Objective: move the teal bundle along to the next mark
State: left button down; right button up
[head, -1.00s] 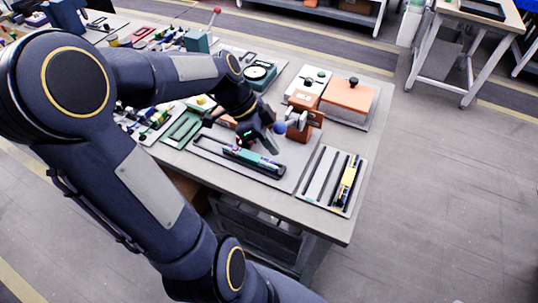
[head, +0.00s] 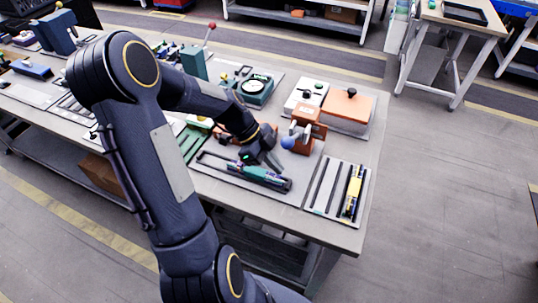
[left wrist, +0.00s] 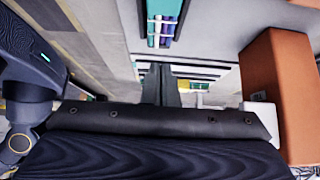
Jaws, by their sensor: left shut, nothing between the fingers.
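The teal bundle (head: 262,176) lies lengthwise in a dark, narrow rail on the grey board (head: 300,165) near the table's front edge. In the left wrist view the bundle (left wrist: 165,22) shows at the top, with purple strips beside the teal. My left gripper (head: 272,163) is over the board, just behind the bundle in the head view. Marks along the rail are too small to make out. My right gripper is not in view.
An orange fixture (head: 308,128) with a blue ball knob (head: 288,142) stands close to the gripper's right. A tray (head: 323,203) with dark strips and a yellow piece (head: 352,190) lies at the table's right end. An orange-topped box (head: 347,105) stands behind.

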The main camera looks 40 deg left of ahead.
aim_at(257, 170)
pick_arm(q)
jog(key=shift+x, duration=2.3)
jog(key=shift+a, duration=0.1)
jog(key=a+b, duration=0.2)
jog(key=a, duration=0.1)
jog(key=s+a+b, duration=0.1)
jog(key=a, duration=0.1)
jog(key=shift+f, duration=0.35)
jog(key=a, duration=0.1)
jog(key=s+a+b, duration=0.1)
jog(key=a, duration=0.2)
jog(key=shift+s+a+r, duration=0.2)
jog(key=shift+a+r, duration=0.05)
jog(key=shift+r, duration=0.05)
jog(key=shift+r, duration=0.1)
